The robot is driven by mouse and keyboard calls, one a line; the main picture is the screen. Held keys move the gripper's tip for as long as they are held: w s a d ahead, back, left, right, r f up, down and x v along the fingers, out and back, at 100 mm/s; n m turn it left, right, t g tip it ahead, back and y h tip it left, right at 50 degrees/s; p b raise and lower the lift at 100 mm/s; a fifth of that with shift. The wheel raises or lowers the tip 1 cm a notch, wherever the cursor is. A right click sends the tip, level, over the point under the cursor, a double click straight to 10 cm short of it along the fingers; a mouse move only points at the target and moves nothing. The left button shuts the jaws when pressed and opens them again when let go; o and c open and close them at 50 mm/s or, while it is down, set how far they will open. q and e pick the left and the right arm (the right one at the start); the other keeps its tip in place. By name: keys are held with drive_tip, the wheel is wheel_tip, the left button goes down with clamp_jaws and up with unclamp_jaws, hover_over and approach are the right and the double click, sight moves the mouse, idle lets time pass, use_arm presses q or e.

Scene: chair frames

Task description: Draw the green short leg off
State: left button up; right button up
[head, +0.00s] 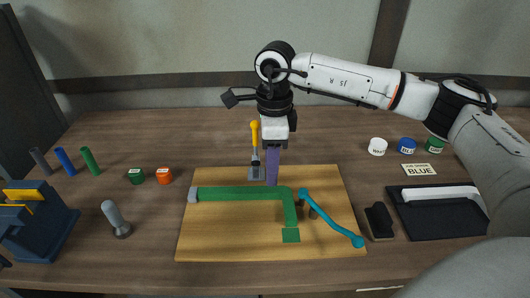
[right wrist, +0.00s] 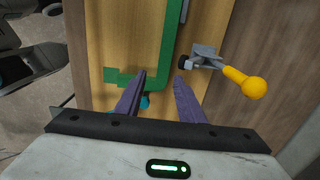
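A green L-shaped frame (head: 240,194) lies on the wooden board. Its long bar runs left to right, and its short leg (head: 291,213) runs toward the front edge, ending in a wider green block (head: 291,235). The short leg (right wrist: 122,78) also shows in the right wrist view, pointing left from the corner. My right gripper (head: 272,184) points down at the board behind the long bar, near its right end. In the right wrist view its purple fingers (right wrist: 159,78) are apart, with the frame's corner showing between them. Whether they touch it I cannot tell. My left gripper is out of view.
A yellow-handled clamp (head: 255,145) stands beside my right gripper. A teal bar (head: 332,222) lies right of the short leg. The board (head: 220,235) is bare at front left. A black tray (head: 435,218), a dark brush-like block (head: 379,221) and a grey peg (head: 114,217) flank it.

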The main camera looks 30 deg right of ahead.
sight(273, 189)
drive_tip(key=shift+w+d+r, duration=0.1)
drive_tip(key=shift+w+d, duration=0.05)
drive_tip(key=shift+d, duration=0.25)
drive_tip(key=shift+f+b, duration=0.7)
drive_tip(key=shift+f, duration=0.1)
wheel_tip(273, 189, down, 6)
drive_tip(key=b, duration=0.4)
drive_tip(key=shift+f, duration=0.1)
drive_tip(key=shift+r, duration=0.35)
drive_tip(key=c, duration=0.3)
drive_tip(key=shift+r+p, duration=0.1)
drive_tip(key=shift+p, duration=0.2)
clamp_jaws()
